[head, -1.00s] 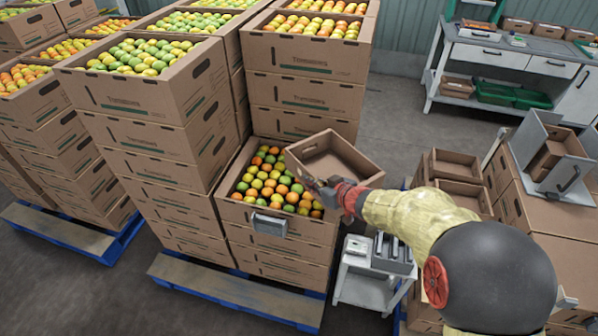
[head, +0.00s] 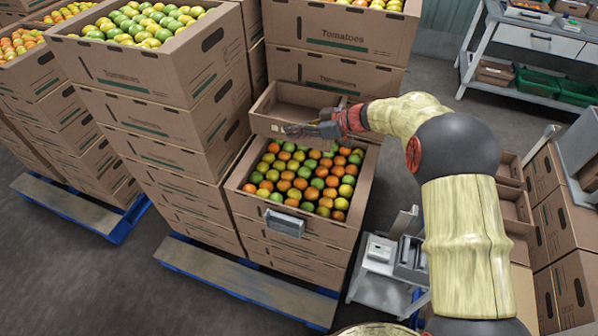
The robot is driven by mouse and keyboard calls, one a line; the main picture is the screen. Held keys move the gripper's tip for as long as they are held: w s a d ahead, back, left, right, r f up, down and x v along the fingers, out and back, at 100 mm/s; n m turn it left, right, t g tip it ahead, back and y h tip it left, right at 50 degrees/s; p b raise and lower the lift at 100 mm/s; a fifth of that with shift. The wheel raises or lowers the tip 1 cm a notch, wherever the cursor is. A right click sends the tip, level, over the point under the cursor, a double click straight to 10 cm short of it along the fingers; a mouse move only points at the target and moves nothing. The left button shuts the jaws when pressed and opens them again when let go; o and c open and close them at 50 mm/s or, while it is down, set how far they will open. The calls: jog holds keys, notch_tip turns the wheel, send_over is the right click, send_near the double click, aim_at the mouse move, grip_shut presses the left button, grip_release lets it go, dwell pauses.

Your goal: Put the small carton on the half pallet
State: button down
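The small carton (head: 263,126) is brown, open-topped and empty. In the head view it is level, above the back part of a tomato-filled carton (head: 255,205) and in front of a taller carton stack. My gripper (head: 300,131) is at its near wall and appears shut on it; the fingertips are small and partly hidden. I cannot tell whether the carton's underside touches anything. A blue pallet with a bare wooden front strip (head: 245,282) lies under the front stacks; whether this is the half pallet I cannot tell.
Tall stacks of tomato cartons (head: 150,85) stand left and behind. A grey trolley (head: 375,290) is at the right of the low stack. More small cartons (head: 512,205) and large boxes (head: 560,245) are at the right, with a workbench (head: 530,45) behind. Grey floor shows front left.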

jog(key=s+a+f, duration=0.1)
jog(key=s+f, duration=0.2)
jog(key=s, duration=0.1)
jog(key=s+a+f+b, duration=0.1)
jog(key=s+f, duration=0.2)
jog(key=s, duration=0.1)
jog(key=s+a+f+b, duration=0.1)
jog(key=s+f, duration=0.2)
jog(key=s, duration=0.1)
jog(key=shift+s+f, duration=0.15)
jog(key=shift+s, duration=0.2)
jog(key=shift+s+f+b, duration=0.1)
jog(key=shift+f+b, duration=0.55)
jog(key=shift+f, duration=0.9)
jog(key=shift+f+b, duration=0.25)
jog(key=shift+b, duration=0.15)
jog(key=c, duration=2)
grip_release()
jog(key=shift+c, duration=0.2)
jog(key=shift+r+p, duration=0.25)
jog(key=shift+p, duration=0.15)
jog(key=p+v, duration=0.2)
jog(key=v, duration=1)
